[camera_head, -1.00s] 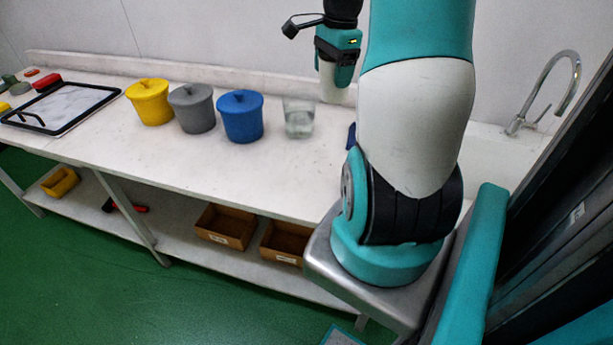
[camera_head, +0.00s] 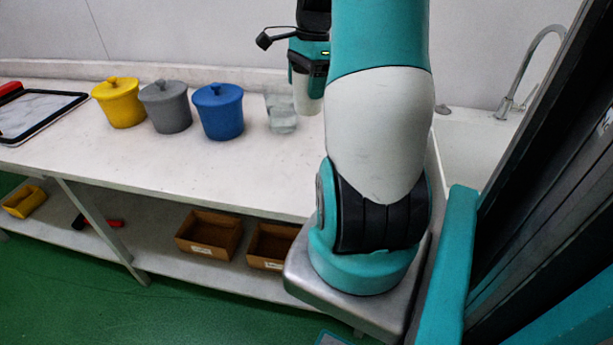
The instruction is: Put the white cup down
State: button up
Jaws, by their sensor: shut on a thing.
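My gripper (camera_head: 309,78) is at the top middle of the head view, pointing down. It is shut on the white cup (camera_head: 308,102), whose upper part the gripper hides. The cup looks upright and hangs close to the right of a clear glass (camera_head: 281,115) with some liquid in it. Its base is low over the back of the white worktop (camera_head: 240,165). I cannot tell whether the base touches the surface.
Lidded pots in yellow (camera_head: 119,104), grey (camera_head: 167,108) and blue (camera_head: 219,113) stand left of the glass. A black-framed board (camera_head: 45,132) lies at far left. A sink with a tap (camera_head: 504,106) is at right. The worktop's front middle is clear. My arm hides part of it.

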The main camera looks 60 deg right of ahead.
notch_tip(320, 180, down, 20)
jog(key=shift+r+p, duration=0.2)
jog(key=shift+p, duration=0.8)
jog(key=shift+f, duration=0.15)
jog(key=o, duration=0.9)
jog(key=shift+f+b, duration=0.1)
jog(key=shift+b, duration=0.25)
